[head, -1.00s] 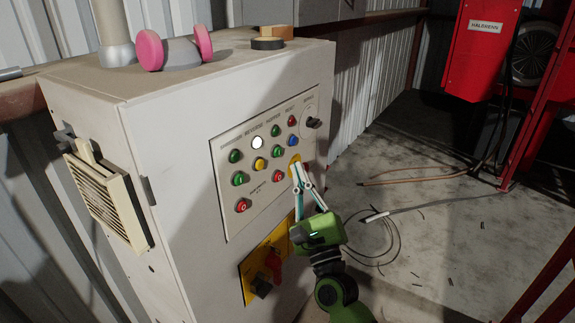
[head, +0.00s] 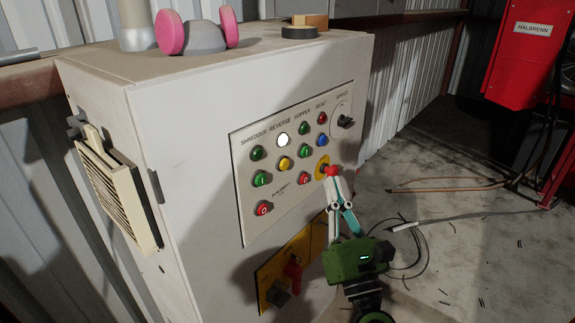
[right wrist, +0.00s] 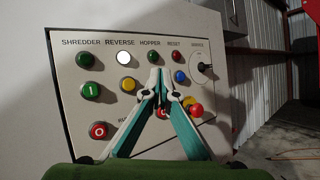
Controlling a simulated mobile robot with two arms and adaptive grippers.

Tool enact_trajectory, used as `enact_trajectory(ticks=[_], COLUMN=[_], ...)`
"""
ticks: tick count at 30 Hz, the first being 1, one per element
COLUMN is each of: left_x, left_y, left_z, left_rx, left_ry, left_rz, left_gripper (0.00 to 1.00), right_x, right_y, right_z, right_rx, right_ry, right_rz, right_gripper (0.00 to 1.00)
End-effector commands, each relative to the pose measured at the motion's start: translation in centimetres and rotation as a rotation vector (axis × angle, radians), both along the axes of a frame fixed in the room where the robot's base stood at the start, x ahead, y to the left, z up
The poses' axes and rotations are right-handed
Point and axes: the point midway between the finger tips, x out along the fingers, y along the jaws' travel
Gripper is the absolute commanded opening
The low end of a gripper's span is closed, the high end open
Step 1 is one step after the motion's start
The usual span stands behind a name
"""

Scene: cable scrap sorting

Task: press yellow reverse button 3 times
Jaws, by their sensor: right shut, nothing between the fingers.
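The yellow button (head: 285,163) sits in the REVERSE column of the control panel, below a white lamp (head: 283,140) that looks lit. The yellow button also shows in the right wrist view (right wrist: 128,84), left of my fingertips. My right gripper (head: 333,182) is shut and empty, its tips low and to the right of the yellow button, by the red mushroom button (head: 331,170) on its yellow surround. In the right wrist view my right gripper (right wrist: 160,73) points at the panel between the yellow button and the blue button (right wrist: 180,76). My left gripper is not in view.
Green and red buttons surround the yellow one; a black rotary switch (head: 346,122) is at upper right. A yellow plate (head: 300,262) with a red handle is below the panel. Cables lie on the floor at right.

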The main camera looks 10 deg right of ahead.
Motion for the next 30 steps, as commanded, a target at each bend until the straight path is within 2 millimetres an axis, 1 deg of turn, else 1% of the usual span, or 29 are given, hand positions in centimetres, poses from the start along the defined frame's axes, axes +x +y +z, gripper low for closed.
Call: enact_trajectory(ticks=[5,9,14,18,24,30], left_x=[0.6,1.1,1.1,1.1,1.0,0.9], left_y=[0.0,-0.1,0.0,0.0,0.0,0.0], left_z=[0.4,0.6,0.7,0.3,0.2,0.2], left_rx=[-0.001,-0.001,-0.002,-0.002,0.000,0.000], left_ry=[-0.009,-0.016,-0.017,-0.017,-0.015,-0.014], left_rz=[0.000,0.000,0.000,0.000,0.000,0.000], left_gripper=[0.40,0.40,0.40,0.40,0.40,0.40], right_x=[1.3,2.9,4.6,5.8,6.7,6.8], right_y=[1.0,2.2,3.6,4.5,5.2,5.3], right_z=[0.1,0.2,0.2,-0.1,0.0,0.0], right_rx=[0.001,0.000,-0.001,0.001,-0.002,-0.002], right_ry=[-0.001,-0.002,-0.002,-0.001,0.000,0.000], right_rz=[-0.001,0.000,-0.001,-0.001,-0.001,-0.001], right_gripper=[0.00,0.00,0.00,0.00,0.00,0.00])
